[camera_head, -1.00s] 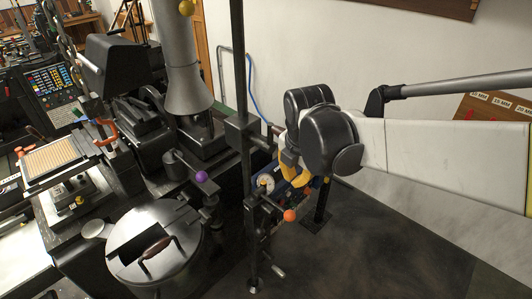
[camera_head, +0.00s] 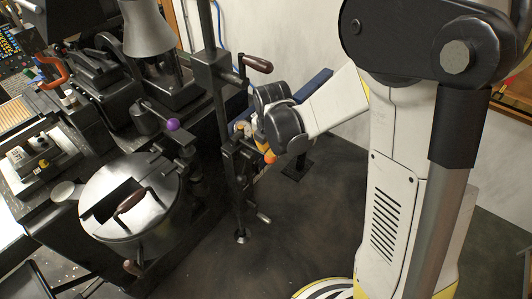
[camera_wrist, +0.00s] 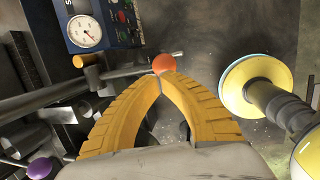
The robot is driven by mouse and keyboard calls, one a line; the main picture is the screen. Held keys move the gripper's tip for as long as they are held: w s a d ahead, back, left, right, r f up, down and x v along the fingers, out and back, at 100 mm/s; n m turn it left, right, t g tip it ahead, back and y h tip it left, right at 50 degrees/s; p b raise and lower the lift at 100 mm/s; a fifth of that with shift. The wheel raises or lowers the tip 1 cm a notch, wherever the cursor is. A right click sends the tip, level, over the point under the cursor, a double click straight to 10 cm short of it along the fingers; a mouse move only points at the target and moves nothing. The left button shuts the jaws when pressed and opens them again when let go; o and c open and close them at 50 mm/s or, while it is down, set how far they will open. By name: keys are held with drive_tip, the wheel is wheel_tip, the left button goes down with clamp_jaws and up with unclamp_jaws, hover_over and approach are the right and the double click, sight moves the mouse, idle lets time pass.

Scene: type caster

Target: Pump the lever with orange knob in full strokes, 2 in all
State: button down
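The orange knob (camera_head: 270,157) is on the end of a thin dark lever on the black upright post (camera_head: 222,120). In the wrist view the orange knob (camera_wrist: 163,63) sits right at the tips of my yellow fingers, with its rod running off to the left. My gripper (camera_wrist: 159,79) has its two curved fingers meeting at the tips, with the knob just beyond or against them; whether they touch it I cannot tell. In the head view my dark wrist hides most of the fingers beside the knob.
A purple knob (camera_head: 172,124) on another lever stands to the left, above the round metal pot (camera_head: 130,195). A brown-handled crank (camera_head: 257,64) sticks out higher on the post. A dial gauge (camera_wrist: 85,31) is beyond the fingers.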

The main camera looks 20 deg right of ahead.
sight(269, 160)
drive_tip(key=shift+b+x, duration=0.3)
drive_tip(key=shift+x, duration=0.9)
drive_tip(key=shift+s+d+f+t+y+b, duration=0.15)
drive_tip(key=shift+f+t+y+b, duration=0.2)
drive_tip(key=shift+f+b, duration=0.55)
drive_tip(key=shift+s+d+f+t+y+b, duration=0.2)
drive_tip(key=shift+f+t+b, duration=0.25)
drive_tip(key=shift+f+b, duration=0.45)
drive_tip(key=shift+w+a+f+t+y+b, duration=0.15)
drive_tip(key=shift+f+t+y+b, duration=0.45)
drive_tip(key=shift+b, duration=0.65)
drive_tip(key=shift+w+a+f+b, duration=0.1)
drive_tip(key=shift+a+f+b, duration=0.05)
drive_tip(key=shift+f+b, duration=0.65)
drive_tip(key=shift+w+a+f+b, duration=0.1)
drive_tip(key=shift+f+b, duration=0.6)
drive_tip(key=shift+f, duration=0.1)
